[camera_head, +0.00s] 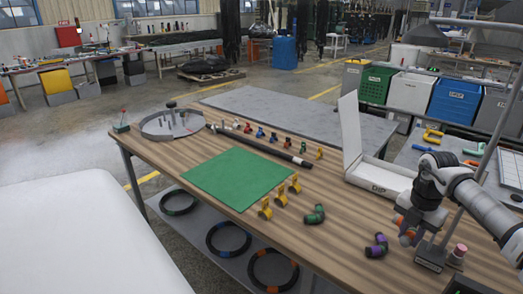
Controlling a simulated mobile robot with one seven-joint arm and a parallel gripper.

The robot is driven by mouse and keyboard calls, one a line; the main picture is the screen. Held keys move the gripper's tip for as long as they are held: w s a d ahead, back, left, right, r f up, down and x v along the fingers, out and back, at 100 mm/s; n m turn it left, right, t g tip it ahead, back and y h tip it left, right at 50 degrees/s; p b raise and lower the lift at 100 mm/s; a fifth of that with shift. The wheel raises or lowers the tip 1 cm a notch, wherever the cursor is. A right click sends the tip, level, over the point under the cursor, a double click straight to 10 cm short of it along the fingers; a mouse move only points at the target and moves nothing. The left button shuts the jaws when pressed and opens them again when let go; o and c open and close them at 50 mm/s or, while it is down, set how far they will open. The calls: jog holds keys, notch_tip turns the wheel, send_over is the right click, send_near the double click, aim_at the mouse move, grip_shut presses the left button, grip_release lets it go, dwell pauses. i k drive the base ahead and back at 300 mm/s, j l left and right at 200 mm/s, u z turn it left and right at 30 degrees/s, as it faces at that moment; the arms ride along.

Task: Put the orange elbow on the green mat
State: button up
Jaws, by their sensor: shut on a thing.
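The green mat (235,179) lies flat and bare on the wooden table, left of centre. My gripper (406,232) points down at the right end of the table, well to the right of the mat. It is shut on a small piece with orange showing at its left side, which looks like the orange elbow (398,219). The fingers hide most of the piece, and I cannot tell its exact height above the table.
A purple elbow (377,246) and a green elbow (314,214) lie between my gripper and the mat. Several yellow fittings (281,197) stand by the mat's right edge. A black rod (262,147) lies behind it. An open white box (382,175) stands at the back right.

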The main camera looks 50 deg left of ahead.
aim_at(233, 177)
jog(key=j+u, duration=0.15)
jog(key=u, duration=0.5)
jog(key=i+j+u, duration=0.25)
jog(key=i, duration=0.2)
jog(key=i+u, duration=0.25)
jog(key=i, duration=0.2)
